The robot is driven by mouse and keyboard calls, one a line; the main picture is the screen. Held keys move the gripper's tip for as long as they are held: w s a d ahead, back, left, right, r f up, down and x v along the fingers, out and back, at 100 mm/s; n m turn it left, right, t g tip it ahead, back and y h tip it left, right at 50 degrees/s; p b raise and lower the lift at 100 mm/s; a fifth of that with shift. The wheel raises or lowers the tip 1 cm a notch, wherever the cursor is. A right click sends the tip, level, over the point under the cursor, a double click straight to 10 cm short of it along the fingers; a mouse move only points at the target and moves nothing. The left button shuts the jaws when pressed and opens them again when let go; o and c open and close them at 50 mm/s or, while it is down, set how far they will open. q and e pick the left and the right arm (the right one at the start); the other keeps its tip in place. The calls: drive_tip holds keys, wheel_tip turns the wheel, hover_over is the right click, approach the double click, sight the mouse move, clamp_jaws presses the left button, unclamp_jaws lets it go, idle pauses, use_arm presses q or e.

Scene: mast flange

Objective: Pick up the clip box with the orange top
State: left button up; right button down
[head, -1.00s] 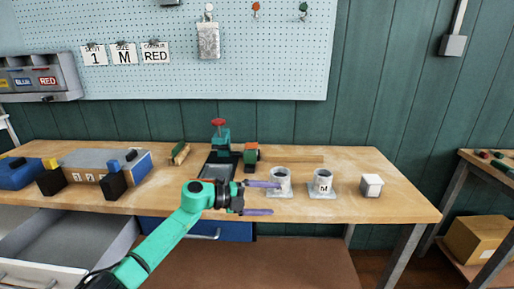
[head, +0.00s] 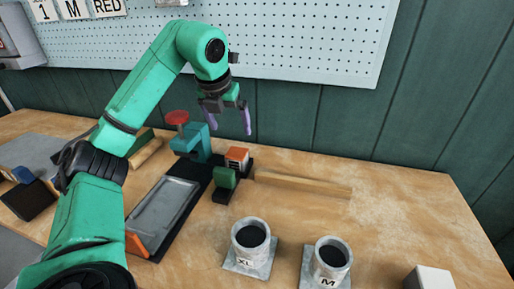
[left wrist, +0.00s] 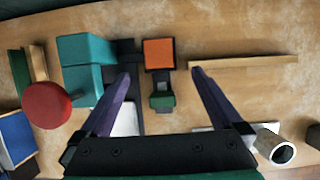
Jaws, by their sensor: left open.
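The clip box with the orange top (head: 237,156) stands on the bench, beside the teal press and just behind a small green block. In the left wrist view its orange top (left wrist: 159,53) shows square from above, a little beyond and between the fingertips. My left gripper (head: 230,128) is open and empty, pointing down above the box and apart from it. Its two purple fingers (left wrist: 160,74) are spread wide in the left wrist view. My right gripper is not in view.
The teal press (head: 192,143) with a red knob stands close left of the box. The green block (head: 226,178) sits in front. A wooden strip (head: 300,183) lies right. Cups marked XL (head: 250,236) and M (head: 330,258) stand nearer. A grey tray (head: 163,205) lies left.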

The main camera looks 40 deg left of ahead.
use_arm(q)
approach(237, 153)
wheel_tip(237, 153, down, 3)
drive_tip(key=x, duration=0.3)
drive_tip(key=w+x, duration=0.1)
drive_tip(key=x, duration=0.3)
drive_tip(key=shift+a+r, duration=0.1)
drive_tip(key=shift+a, duration=0.15)
drive_tip(key=shift+w+a+f, duration=0.1)
drive_tip(key=shift+w+f, duration=0.05)
drive_tip(key=shift+f, duration=0.1)
drive_tip(key=c, duration=1.5)
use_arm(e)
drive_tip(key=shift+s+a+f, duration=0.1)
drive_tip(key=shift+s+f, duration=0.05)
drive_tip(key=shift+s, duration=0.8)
use_arm(q)
drive_tip(key=shift+r, duration=0.15)
